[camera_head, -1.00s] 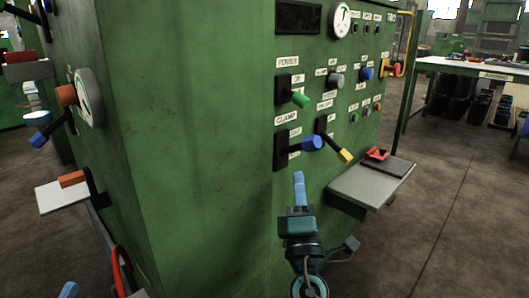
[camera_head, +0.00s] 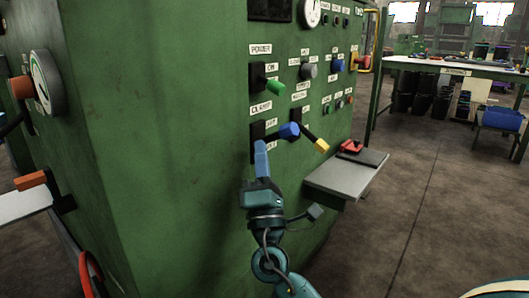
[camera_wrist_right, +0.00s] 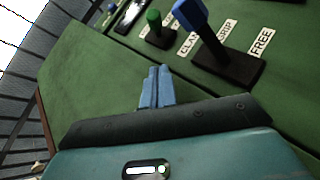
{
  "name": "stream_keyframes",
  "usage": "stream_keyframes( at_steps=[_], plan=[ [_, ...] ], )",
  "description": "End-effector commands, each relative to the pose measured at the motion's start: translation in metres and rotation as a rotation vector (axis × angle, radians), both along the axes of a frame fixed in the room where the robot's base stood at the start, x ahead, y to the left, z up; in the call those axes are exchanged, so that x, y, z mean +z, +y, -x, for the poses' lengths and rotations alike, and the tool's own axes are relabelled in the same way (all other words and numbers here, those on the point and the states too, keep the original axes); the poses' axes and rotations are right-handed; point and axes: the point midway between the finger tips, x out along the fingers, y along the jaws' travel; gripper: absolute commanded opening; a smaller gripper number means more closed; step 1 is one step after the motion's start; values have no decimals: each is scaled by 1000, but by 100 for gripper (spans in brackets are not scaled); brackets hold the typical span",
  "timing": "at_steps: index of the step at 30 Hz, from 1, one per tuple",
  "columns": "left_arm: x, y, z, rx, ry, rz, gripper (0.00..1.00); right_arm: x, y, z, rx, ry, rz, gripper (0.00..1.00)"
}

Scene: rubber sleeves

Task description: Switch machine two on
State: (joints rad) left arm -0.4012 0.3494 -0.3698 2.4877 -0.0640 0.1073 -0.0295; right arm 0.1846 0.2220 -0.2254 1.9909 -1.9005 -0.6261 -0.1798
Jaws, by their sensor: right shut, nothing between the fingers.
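The green machine's right-hand face carries a panel with a sign at its top right that seems to read TWO (camera_head: 361,10). The POWER switch has a green-tipped lever (camera_head: 275,87) sticking out below its ON label; it also shows in the right wrist view (camera_wrist_right: 153,18). Below it is the CLAMP switch with a blue-tipped lever (camera_head: 289,131), large in the right wrist view (camera_wrist_right: 190,14) above its GRIP and FREE labels. My right gripper (camera_head: 262,158) is shut and empty, its blue fingers together (camera_wrist_right: 156,86), just below and left of the blue lever. My left gripper is not in view.
A yellow-tipped lever (camera_head: 321,145) sits right of the blue one. A grey shelf (camera_head: 335,182) with a red item (camera_head: 351,146) juts out below the panel. A white table (camera_head: 450,67) stands back right. The floor to the right is open.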

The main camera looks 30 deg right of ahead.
Motion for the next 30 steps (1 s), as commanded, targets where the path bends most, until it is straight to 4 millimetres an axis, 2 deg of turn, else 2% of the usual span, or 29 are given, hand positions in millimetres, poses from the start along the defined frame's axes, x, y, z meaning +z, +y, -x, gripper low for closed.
stream_keyframes(
  at_steps=[1,9,15,21,30],
  plan=[
    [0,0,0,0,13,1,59,10,-3,-8,-1,-4,-1,0],
    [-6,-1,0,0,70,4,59,51,-19,-45,-1,-2,-3,0],
    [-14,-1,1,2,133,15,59,70,-40,-46,-1,0,0,0],
    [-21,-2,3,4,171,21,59,75,-48,-47,1,1,0,0],
    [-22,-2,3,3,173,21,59,75,-48,-47,1,0,1,0]
  ],
)
